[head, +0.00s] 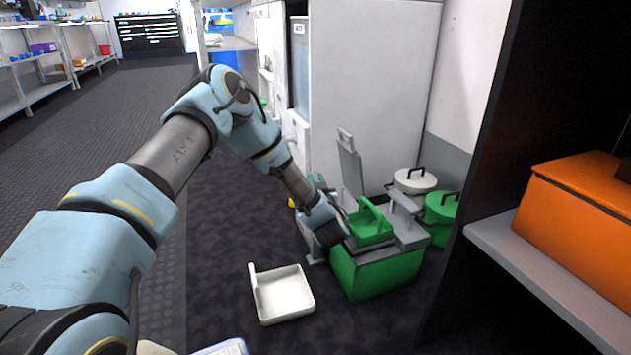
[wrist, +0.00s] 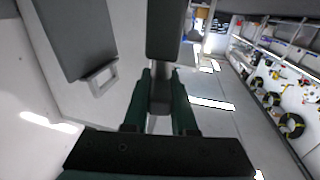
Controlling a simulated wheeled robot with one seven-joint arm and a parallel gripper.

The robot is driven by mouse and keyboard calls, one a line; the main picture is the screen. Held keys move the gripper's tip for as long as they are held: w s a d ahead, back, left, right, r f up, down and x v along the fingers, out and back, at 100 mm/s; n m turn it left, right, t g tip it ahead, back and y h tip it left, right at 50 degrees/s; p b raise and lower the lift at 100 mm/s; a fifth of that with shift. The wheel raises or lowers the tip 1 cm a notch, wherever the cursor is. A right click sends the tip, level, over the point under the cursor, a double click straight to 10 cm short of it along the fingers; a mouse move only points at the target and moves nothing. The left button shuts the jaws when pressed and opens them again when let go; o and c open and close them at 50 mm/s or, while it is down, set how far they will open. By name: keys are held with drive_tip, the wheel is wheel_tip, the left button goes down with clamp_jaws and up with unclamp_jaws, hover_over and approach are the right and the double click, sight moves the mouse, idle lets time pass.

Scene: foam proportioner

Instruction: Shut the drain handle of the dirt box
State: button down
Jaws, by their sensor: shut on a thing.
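The dirt box (head: 385,274) is a green box with a grey top, standing on the floor right of centre in the head view. My gripper (wrist: 161,78) shows its two dark green fingers in the wrist view, shut on a grey bar (wrist: 160,98). This bar appears to be the drain handle, but its full shape and its joint to the box are hidden. In the head view my wrist covers the box's left edge and most of the gripper. A grey flap (head: 350,164) stands upright behind the box and also shows in the wrist view (wrist: 75,38).
A white tray (head: 284,295) lies on the floor in front. A white lidded pot (head: 414,182) and a green one (head: 441,206) stand behind right. A white cabinet (head: 370,80) is behind. Floor to the left is clear.

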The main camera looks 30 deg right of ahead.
drive_tip(key=shift+m+h, duration=0.3)
drive_tip(key=shift+h, duration=0.2)
drive_tip(key=m+g+h+p, duration=0.2)
drive_tip(key=h, duration=0.1)
drive_tip(key=shift+a+r+m, duration=0.1)
drive_tip(key=shift+r+m, duration=0.05)
drive_tip(key=shift+m, duration=0.15)
drive_tip(key=m+g+h, duration=0.4)
drive_tip(key=g+h, duration=0.1)
drive_tip(key=shift+f+p, duration=0.2)
drive_tip(key=shift+p, duration=0.2)
drive_tip(key=m+g+h, duration=0.1)
drive_tip(key=m+g, duration=0.1)
drive_tip(key=g, duration=0.1)
drive_tip(key=m+g+h, duration=0.1)
drive_tip(key=m+g, duration=0.1)
drive_tip(key=g, duration=0.1)
drive_tip(key=shift+w+m+g+h, duration=0.1)
drive_tip(key=shift+m+g+h, duration=0.2)
drive_tip(key=shift+m+h, duration=0.1)
drive_tip(key=shift+m+g+b, duration=0.6)
drive_tip(key=shift+m+g, duration=1.1)
drive_tip(key=shift+g, duration=1.3)
drive_tip(key=c, duration=0.7)
unclamp_jaws()
